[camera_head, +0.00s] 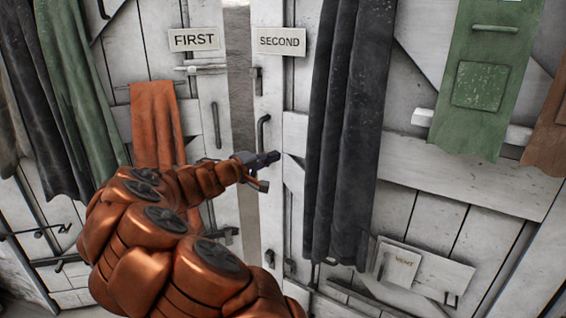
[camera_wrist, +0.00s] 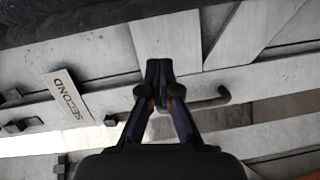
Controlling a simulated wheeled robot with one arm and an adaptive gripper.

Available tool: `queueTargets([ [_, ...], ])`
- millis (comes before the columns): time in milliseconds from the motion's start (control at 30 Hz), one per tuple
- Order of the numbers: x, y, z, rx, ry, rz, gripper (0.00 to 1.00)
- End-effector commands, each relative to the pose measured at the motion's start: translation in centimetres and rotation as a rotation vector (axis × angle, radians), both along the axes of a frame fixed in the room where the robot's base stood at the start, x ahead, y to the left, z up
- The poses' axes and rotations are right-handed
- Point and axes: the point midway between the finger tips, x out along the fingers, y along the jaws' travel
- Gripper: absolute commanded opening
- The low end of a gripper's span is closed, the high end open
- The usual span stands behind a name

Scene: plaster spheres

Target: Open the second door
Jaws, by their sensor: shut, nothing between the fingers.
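The second door (camera_head: 296,130) is white planks with a "SECOND" sign (camera_head: 279,41) near its top left; the sign also shows in the wrist view (camera_wrist: 68,97). A dark bent handle (camera_head: 262,130) is on the door's left edge board, below the sign. My gripper (camera_head: 272,158) is shut and empty just below and right of that handle, in front of the door. In the wrist view the fingertips (camera_wrist: 158,70) are together, and a dark handle (camera_wrist: 215,99) lies just right of them, partly hidden by the fingers. I cannot tell whether they touch.
The first door (camera_head: 206,90), with its "FIRST" sign (camera_head: 194,40), stands to the left across a narrow gap (camera_head: 240,110). A dark cloth (camera_head: 345,130) hangs right of the handle.

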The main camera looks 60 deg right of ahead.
Motion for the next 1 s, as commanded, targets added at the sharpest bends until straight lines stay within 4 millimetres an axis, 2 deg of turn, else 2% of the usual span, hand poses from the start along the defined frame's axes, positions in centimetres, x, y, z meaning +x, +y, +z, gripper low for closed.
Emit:
queueTargets([
  [33, 1.3, -1.3, -1.9, -0.016, 0.033, 0.032, 0.0],
  [200, 5.5, -3.9, -6.4, -0.045, 0.106, 0.148, 0.0],
  [300, 7.0, -4.6, -8.4, -0.046, 0.131, 0.194, 0.0],
  [400, 7.8, -5.0, -9.6, -0.045, 0.143, 0.22, 0.0],
  [667, 8.0, -6.7, -9.8, -0.042, 0.147, 0.228, 0.0],
  [1000, 8.0, -11.5, -9.8, -0.04, 0.144, 0.229, 0.0],
])
